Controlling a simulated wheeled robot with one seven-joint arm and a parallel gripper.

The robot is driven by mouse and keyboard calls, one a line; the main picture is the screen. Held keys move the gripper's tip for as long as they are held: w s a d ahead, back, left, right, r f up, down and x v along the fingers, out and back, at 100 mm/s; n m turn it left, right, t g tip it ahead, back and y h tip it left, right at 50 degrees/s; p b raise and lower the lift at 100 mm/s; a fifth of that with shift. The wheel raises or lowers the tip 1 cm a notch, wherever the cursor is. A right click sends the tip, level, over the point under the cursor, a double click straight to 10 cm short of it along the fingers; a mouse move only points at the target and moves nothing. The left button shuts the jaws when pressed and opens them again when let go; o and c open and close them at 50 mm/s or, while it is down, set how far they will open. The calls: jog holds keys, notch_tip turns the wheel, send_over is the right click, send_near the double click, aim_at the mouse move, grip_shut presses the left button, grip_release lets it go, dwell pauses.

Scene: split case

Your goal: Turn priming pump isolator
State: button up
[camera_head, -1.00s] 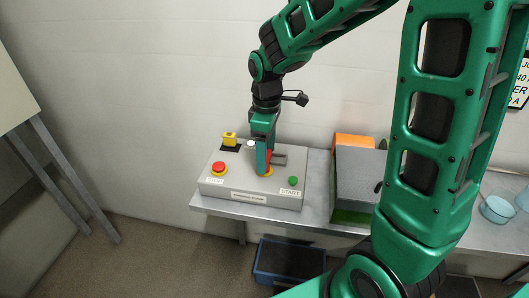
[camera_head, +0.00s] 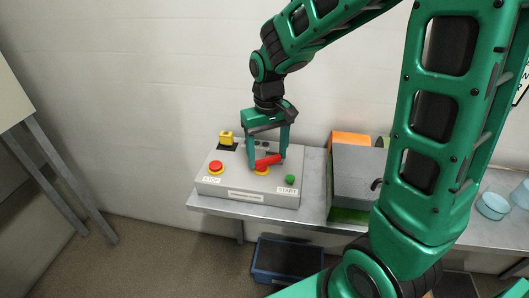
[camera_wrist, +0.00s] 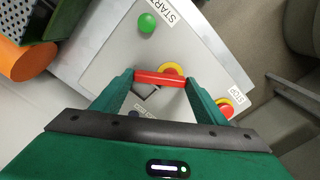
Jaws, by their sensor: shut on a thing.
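The isolator has a red bar handle (camera_head: 267,160) over a yellow round base (camera_head: 261,172), on the sloped face of a grey control box (camera_head: 245,197). My gripper (camera_head: 267,163) reaches down from above with one finger at each end of the handle. In the wrist view the red handle (camera_wrist: 160,78) spans the gap between the two fingers of my gripper (camera_wrist: 160,82), held by its ends. Part of its yellow base (camera_wrist: 172,68) shows behind it. In the head view the handle lies roughly across the picture, slightly tilted.
A red stop button (camera_head: 215,167) is at the box's left and a green start button (camera_head: 290,179) at its right. A yellow switch (camera_head: 226,138) stands at the back left. A grey case (camera_head: 355,178) stands right of the box on the metal bench (camera_head: 315,190). A blue crate (camera_head: 285,260) is below.

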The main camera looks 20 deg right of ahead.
aim_at(267, 160)
jog(key=m, duration=0.3)
jog(key=shift+s+r+m, duration=0.1)
jog(key=shift+s+m, duration=0.05)
jog(key=shift+m, duration=0.15)
jog(key=shift+s+a+m, duration=0.1)
jog(key=shift+m, duration=0.75)
jog(key=shift+s+a+m, duration=0.1)
jog(key=shift+m, duration=0.75)
jog(key=o, duration=1.1)
jog(key=shift+s, duration=0.1)
jog(key=shift+c, duration=0.2)
notch_tip(267, 160, up, 11)
jog(key=shift+f, duration=0.2)
